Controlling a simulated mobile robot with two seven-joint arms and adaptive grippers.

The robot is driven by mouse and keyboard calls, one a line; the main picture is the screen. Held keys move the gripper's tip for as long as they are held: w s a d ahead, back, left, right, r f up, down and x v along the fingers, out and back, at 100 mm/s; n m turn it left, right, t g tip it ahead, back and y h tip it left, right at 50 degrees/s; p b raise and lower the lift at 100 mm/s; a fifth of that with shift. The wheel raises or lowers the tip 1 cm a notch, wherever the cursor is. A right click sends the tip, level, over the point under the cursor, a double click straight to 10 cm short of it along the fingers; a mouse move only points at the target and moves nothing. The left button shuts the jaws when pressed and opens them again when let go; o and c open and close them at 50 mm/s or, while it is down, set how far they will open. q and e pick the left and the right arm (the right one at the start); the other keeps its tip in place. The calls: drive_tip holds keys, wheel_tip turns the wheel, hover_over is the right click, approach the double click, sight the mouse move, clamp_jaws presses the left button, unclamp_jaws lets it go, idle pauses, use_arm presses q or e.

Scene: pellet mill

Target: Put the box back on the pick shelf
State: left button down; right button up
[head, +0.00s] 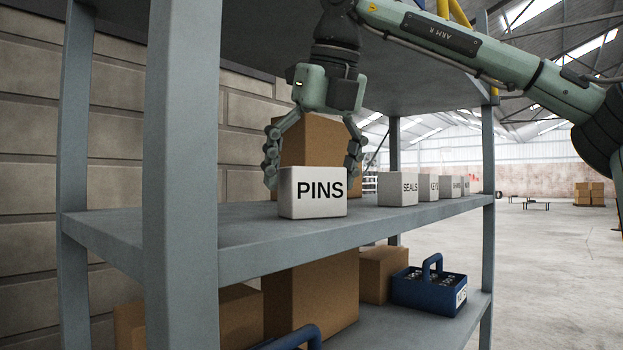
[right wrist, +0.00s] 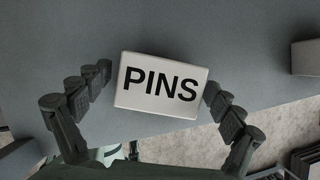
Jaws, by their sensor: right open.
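A small white box marked PINS (head: 313,192) stands upright on the grey pick shelf (head: 265,237), close to its front edge. My right gripper (head: 314,165) reaches down over the box from above, with one finger on each side. In the right wrist view the box (right wrist: 160,85) lies between the spread fingers (right wrist: 158,95). The left finger is very close to the box; I cannot tell whether it touches. The right finger is also near the box side. The gripper is open. My left gripper is not in view.
A cardboard carton (head: 308,142) stands behind the PINS box. A shelf post (head: 183,180) rises at left. The lower shelf holds cartons and a blue tote (head: 428,290).

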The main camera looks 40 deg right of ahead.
drive_tip(key=v, duration=0.2)
drive_tip(key=shift+r, duration=0.3)
drive_tip(key=s, duration=0.2)
drive_tip(key=s+a+b, duration=0.1)
drive_tip(key=s, duration=0.2)
drive_tip(key=shift+s+a+r+b, duration=0.15)
drive_tip(key=shift+s+a+b, duration=0.2)
drive_tip(key=shift+b, duration=0.05)
use_arm(q)
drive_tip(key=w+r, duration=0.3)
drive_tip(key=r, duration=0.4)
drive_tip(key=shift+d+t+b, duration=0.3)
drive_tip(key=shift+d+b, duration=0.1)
drive_tip(key=shift+b, duration=0.05)
use_arm(e)
drive_tip(key=s+a, duration=0.2)
drive_tip(key=s, duration=0.4)
